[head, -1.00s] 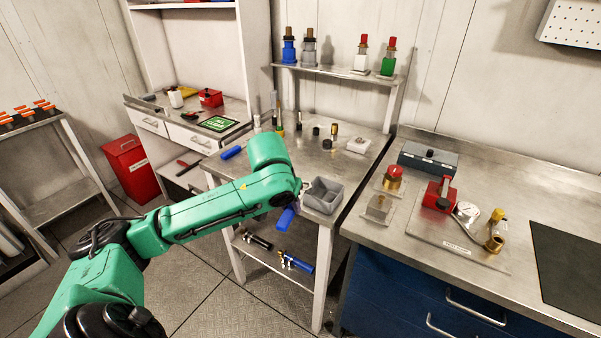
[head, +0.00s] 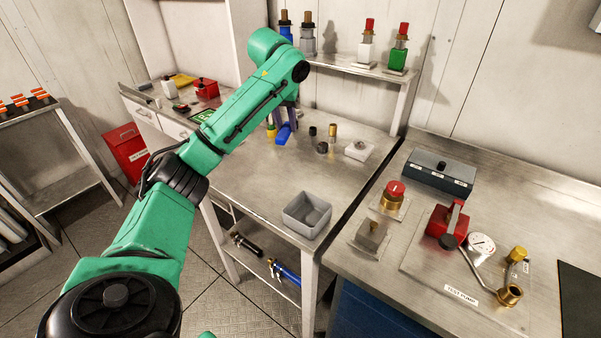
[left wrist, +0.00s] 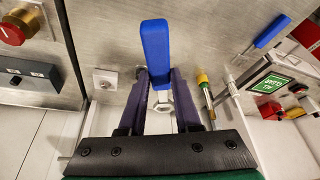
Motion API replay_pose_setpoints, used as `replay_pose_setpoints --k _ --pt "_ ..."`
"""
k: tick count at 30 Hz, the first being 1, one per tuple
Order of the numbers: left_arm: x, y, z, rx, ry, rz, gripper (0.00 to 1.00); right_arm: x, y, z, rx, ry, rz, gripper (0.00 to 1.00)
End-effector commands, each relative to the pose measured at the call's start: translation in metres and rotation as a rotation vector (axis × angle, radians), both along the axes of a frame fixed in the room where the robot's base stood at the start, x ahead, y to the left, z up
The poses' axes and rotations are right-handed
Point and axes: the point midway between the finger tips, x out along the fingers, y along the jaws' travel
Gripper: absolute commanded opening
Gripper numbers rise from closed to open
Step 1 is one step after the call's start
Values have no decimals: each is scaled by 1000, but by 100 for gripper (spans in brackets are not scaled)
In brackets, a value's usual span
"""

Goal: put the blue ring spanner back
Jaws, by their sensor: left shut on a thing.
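The blue ring spanner shows as a blue handle (head: 283,134) in the head view, at the back of the middle steel table (head: 245,180). In the left wrist view its blue handle (left wrist: 155,52) points away from my left gripper (left wrist: 163,98), with its metal part between the two dark fingers. My left gripper (head: 286,116) is shut on it, partly hidden behind my own arm in the head view. A second blue-handled tool (left wrist: 272,32) lies on the table in the left wrist view. My right gripper is not in view.
A yellow-handled tool (left wrist: 203,85) stands close beside the left gripper. Small dark fittings (head: 322,147), a brass fitting (head: 333,131) and a white block (head: 359,149) stand to its right. A grey bin (head: 307,214) is at the table's front. The table's middle is clear.

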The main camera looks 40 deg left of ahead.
Motion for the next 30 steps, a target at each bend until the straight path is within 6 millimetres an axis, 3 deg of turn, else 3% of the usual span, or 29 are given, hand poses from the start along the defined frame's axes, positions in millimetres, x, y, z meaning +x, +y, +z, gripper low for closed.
replay_pose_setpoints --k 3,9,13,19,23,30 --pt "-3 1 -29 3 8 0 0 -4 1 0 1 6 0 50" --pt "-4 1 -95 3 8 0 0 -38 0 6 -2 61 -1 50" --pt "-4 0 -132 2 4 0 0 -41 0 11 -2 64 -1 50" --pt "-5 0 -167 1 3 1 0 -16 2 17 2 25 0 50" --pt "-5 0 -190 0 1 0 0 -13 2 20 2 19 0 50" --pt "-4 0 -195 1 -2 0 0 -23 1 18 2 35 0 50"
